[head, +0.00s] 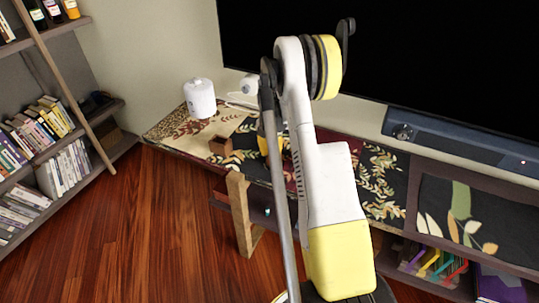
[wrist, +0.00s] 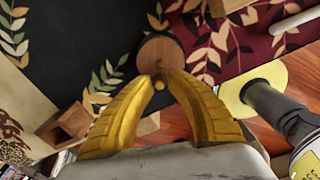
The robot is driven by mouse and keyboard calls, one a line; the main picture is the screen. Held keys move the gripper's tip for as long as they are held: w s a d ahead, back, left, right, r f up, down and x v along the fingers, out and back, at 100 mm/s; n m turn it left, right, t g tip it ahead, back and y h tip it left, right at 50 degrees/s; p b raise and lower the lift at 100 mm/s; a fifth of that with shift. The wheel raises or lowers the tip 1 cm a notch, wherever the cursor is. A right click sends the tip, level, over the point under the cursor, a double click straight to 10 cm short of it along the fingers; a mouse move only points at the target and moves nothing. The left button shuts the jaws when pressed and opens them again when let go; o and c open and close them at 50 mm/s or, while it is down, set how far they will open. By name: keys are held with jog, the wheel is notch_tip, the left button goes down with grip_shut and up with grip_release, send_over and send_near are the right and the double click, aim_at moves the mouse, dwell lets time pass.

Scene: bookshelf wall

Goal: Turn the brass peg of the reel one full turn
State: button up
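In the wrist view the reel (wrist: 160,52) is a round wooden disc at the top middle. The small brass peg (wrist: 159,84) shows at the reel's near edge, between the tips of my gripper's yellow fingers (wrist: 161,78). The fingertips are close together on either side of the peg. I cannot tell whether they touch it or leave a small gap. In the head view my arm hides the reel and the peg, and only a bit of yellow beside the arm shows near the bench top.
A small open wooden box (head: 221,146) stands on the cloth-covered bench (head: 188,140), left of my arm. A white canister (head: 200,98) stands at the bench's back left. A large dark screen (head: 420,60) is behind. Bookshelves (head: 45,130) are at left, with open wooden floor in front.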

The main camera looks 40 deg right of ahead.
grip_shut()
jog(key=shift+w+m, duration=0.15)
jog(key=shift+m, duration=0.35)
jog(key=m, duration=0.4)
jog(key=shift+w+d+m, duration=0.2)
jog(key=shift+w+m, duration=0.1)
jog(key=shift+w, duration=0.1)
jog(key=m, duration=0.4)
jog(key=d+m, duration=0.1)
jog(key=m, duration=0.1)
jog(key=shift+w, duration=0.4)
jog(key=m, duration=0.3)
jog(key=d+m, duration=0.1)
jog(key=m, duration=0.2)
jog(key=shift+d+m, duration=0.2)
jog(key=shift+m, duration=0.1)
jog(key=m, duration=0.2)
jog(key=d+m, duration=0.1)
jog(key=m, duration=0.2)
jog(key=shift+s, duration=0.2)
jog(key=shift+m, duration=0.4)
